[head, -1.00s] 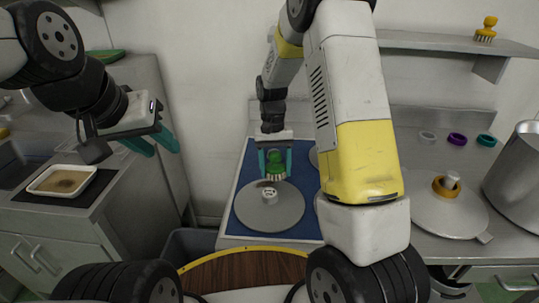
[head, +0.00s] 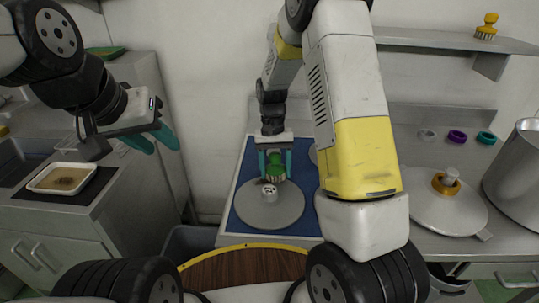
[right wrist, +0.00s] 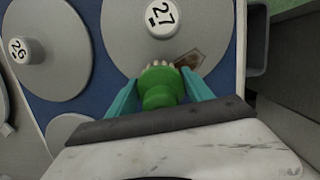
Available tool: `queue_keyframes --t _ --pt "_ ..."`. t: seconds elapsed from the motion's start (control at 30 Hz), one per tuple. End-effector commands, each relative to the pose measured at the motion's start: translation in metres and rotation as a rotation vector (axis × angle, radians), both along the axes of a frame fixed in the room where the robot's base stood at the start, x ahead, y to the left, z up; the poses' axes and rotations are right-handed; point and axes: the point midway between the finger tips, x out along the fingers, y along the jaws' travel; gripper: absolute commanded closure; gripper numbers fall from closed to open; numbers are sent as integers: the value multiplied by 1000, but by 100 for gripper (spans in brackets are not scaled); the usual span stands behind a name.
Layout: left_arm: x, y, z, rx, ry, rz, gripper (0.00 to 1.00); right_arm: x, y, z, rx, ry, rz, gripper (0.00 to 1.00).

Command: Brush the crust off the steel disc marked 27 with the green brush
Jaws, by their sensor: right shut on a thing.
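The steel disc (head: 270,213) lies on a blue mat; its white knob (right wrist: 159,18) reads 27 in the right wrist view. My right gripper (head: 274,168) is shut on the green brush (right wrist: 160,88), bristles toward the disc. The brush is over the disc's far part, behind the knob. A brown crust patch (right wrist: 193,61) shows beside the bristles in the right wrist view; the brush may hide more. I cannot tell whether the bristles touch the disc. My left gripper (head: 161,145) is open and empty, over the left counter's edge.
Another disc, with a knob marked 26 (right wrist: 20,50), lies beside this one. A tray (head: 38,182) with brown contents stands left. A yellow brush (head: 487,27) sits on the shelf (head: 450,42).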

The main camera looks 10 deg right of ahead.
Motion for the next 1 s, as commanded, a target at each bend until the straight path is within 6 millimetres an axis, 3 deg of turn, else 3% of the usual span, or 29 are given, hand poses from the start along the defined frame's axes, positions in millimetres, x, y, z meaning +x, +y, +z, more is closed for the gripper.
queue_keyframes --t 0.43,1.0 --pt "0 0 0 0 0 0 64 -2 2 -5 0 0 1 73" --pt "0 0 0 0 0 0 64 -5 40 -3 0 0 1 73"
